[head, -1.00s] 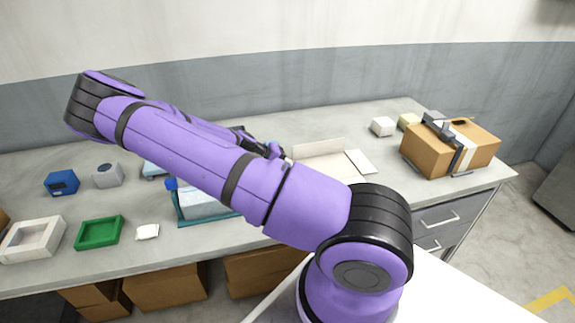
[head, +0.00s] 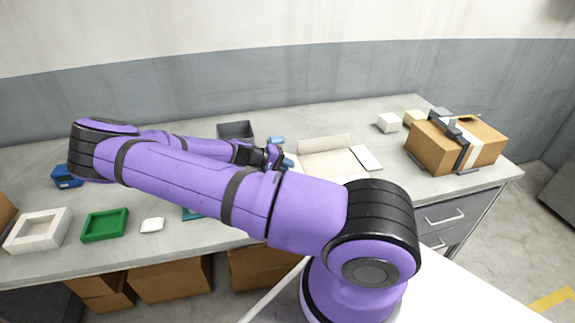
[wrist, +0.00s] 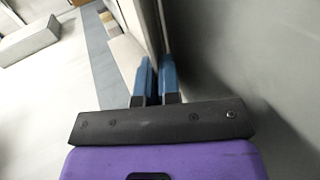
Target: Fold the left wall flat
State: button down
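A cream open carton (head: 332,160) lies on the bench right of the gripper in the head view. Its back wall (head: 325,143) stands up, and a flap on its right side (head: 366,158) lies flat. My arm hides its front, and the left wall cannot be made out clearly there. My gripper (head: 284,160) is at the carton's left side, low over the bench. In the wrist view its blue fingers (wrist: 157,72) are close together, with a pale panel (wrist: 143,28) just ahead. I cannot tell whether they touch it or have its edge between them.
A dark grey bin (head: 236,131) stands behind my forearm, with a small blue object (head: 276,140) beside it. A taped brown box (head: 455,145) stands at right, near a white block (head: 388,122). Green (head: 105,225) and white (head: 38,231) trays are at left.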

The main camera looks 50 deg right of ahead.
jog(key=c, duration=1.3)
grip_release()
jog(key=shift+r, duration=0.6)
jog(key=r, duration=0.2)
jog(key=shift+s+a+r, duration=0.1)
jog(key=shift+s+r, duration=0.1)
jog(key=shift+r, duration=0.1)
jog(key=s+a, duration=0.2)
jog(key=s, duration=0.2)
jog(key=s+a, duration=0.2)
jog(key=s, duration=0.3)
jog(key=s+a+r, duration=0.1)
jog(key=s+a, duration=0.2)
jog(key=s, duration=0.1)
jog(key=shift+s+r, duration=0.1)
jog(key=shift+s, duration=0.3)
jog(key=shift+a, duration=0.1)
